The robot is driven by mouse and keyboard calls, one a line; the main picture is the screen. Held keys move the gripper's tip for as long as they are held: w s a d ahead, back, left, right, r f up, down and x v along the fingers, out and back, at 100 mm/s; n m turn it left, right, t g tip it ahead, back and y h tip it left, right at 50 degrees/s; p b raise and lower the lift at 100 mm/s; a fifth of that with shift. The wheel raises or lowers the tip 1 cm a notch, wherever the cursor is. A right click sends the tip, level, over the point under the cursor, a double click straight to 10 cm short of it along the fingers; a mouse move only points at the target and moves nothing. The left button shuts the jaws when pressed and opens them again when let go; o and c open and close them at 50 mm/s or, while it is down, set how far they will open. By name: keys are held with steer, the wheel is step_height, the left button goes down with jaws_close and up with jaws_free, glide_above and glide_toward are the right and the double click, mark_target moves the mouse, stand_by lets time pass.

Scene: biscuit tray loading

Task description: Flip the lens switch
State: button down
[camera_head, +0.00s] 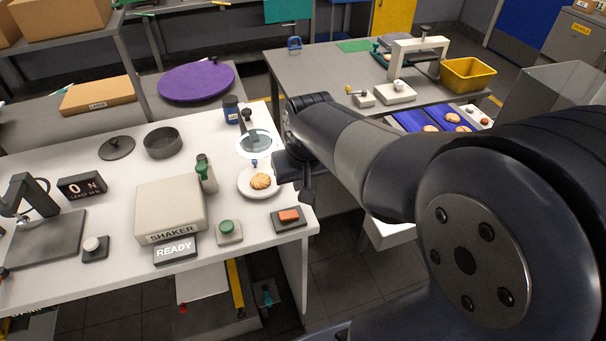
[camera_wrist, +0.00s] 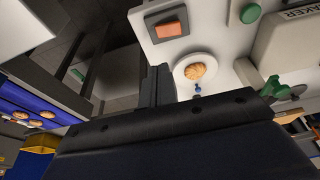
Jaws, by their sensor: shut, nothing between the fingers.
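An orange rocker switch (camera_head: 289,215) on a dark base lies at the near right corner of the white table; I take it to be the lens switch. It also shows at the top of the wrist view (camera_wrist: 171,28). A round glass lens (camera_head: 254,144) on a dark stand is farther back. My gripper (camera_head: 307,196) is shut and empty, pointing down near the table's right edge, just behind the switch and apart from it in the picture. In the wrist view the fingers (camera_wrist: 158,84) are below the switch, beside the plate.
A white plate (camera_head: 246,193) with a biscuit (camera_head: 261,181) sits left of my gripper. A green button (camera_head: 227,226), the shaker box (camera_head: 171,208) and a READY sign (camera_head: 175,250) are left of the switch. Open floor lies past the table's right edge.

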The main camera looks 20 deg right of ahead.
steer(key=shift+d+v, duration=0.2)
steer(key=shift+v, duration=0.9)
steer(key=shift+f, duration=0.1)
glide_above(294, 216)
steer(key=f, duration=0.9)
steer(key=shift+s+a+f, duration=0.1)
steer(key=shift+a+f, duration=0.05)
steer(key=shift+a, duration=0.15)
steer(key=b, duration=0.3)
steer(key=shift+d, duration=0.3)
steer(key=shift+v, duration=2.15)
steer(key=shift+f, duration=0.1)
